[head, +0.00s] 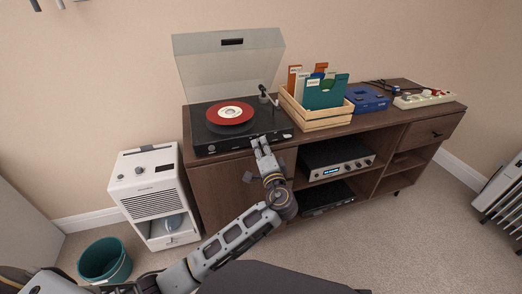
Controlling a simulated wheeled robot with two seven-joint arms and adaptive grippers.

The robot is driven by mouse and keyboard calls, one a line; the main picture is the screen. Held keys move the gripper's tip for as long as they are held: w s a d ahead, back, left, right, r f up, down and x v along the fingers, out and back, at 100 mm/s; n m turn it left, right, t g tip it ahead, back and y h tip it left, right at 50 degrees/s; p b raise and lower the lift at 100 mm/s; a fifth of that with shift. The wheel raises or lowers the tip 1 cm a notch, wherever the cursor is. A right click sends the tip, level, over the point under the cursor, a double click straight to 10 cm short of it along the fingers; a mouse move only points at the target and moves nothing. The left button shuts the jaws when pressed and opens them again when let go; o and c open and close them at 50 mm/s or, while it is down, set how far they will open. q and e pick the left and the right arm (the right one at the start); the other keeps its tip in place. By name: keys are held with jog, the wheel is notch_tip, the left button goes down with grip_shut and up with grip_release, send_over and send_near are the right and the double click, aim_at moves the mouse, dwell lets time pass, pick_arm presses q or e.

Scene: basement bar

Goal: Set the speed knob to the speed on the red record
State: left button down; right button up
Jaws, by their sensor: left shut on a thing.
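The red record (230,113) lies on the black turntable (215,147), whose clear lid (230,62) stands open. The record has a pale centre label; its print is too small to read. My left gripper (261,142) reaches up to the front edge of the turntable, right of its middle. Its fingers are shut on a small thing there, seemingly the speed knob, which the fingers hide. The knob's setting cannot be read. My right gripper is not in view.
A wooden crate (322,119) of record sleeves stands right of the turntable on the brown sideboard (228,190). A blue case (366,98) and a pale power strip (425,98) lie further right. A white dehumidifier (149,183) and a teal bin (104,262) stand left.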

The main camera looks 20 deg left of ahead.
pick_arm(q)
jog(key=shift+d+f, duration=0.1)
dwell(0.3)
jog(key=c, duration=1.3)
grip_release()
